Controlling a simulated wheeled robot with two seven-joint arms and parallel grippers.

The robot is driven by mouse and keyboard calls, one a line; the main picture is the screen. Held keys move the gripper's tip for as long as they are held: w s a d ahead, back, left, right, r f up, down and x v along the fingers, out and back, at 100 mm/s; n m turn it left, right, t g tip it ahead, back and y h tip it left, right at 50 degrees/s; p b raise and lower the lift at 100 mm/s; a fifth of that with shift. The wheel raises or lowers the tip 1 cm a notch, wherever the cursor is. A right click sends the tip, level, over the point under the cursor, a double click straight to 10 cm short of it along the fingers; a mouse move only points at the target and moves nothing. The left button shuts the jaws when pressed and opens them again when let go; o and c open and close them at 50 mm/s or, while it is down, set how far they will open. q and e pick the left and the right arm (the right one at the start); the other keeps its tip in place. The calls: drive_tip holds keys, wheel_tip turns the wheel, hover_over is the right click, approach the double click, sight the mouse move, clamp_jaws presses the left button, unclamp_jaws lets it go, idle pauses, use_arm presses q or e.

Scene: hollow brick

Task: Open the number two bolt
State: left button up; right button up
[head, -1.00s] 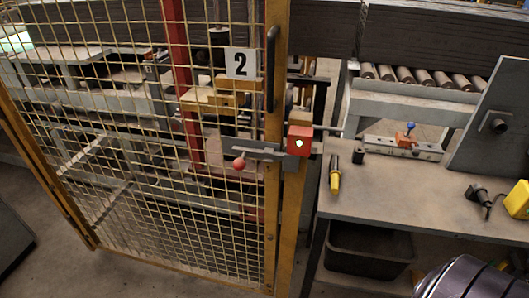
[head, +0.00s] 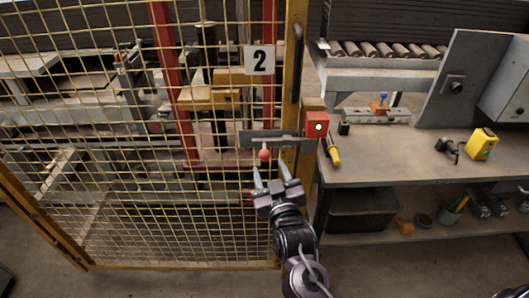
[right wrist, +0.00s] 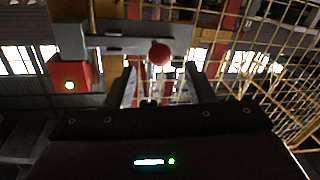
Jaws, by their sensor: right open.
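The bolt (head: 272,137) is a grey bar across the edge of the yellow mesh gate (head: 150,200), below a white sign (head: 260,60) with the number 2. A red ball knob (head: 265,155) hangs from the bolt. A red box (head: 317,124) with a small light sits at the bolt's right end on the post. My right gripper (head: 272,178) is open and empty just below the knob. In the right wrist view the knob (right wrist: 159,53) shows beyond and between the two fingertips (right wrist: 162,75). My left gripper is in neither current view.
A workbench (head: 400,160) stands right of the gate post, with a yellow-handled tool (head: 334,152) near its left edge and a yellow device (head: 480,144) farther right. A dark bin (head: 362,210) is below. Machinery stands behind the mesh.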

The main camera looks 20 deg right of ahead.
sight(265, 159)
drive_tip(key=w, duration=0.2)
drive_tip(key=w+p, duration=0.1)
drive_tip(key=w, duration=0.4)
drive_tip(key=shift+d+f, duration=0.1)
drive_tip(key=shift+d, duration=0.2)
drive_tip(key=shift+s, duration=0.1)
drive_tip(key=shift+a, duration=0.1)
clamp_jaws()
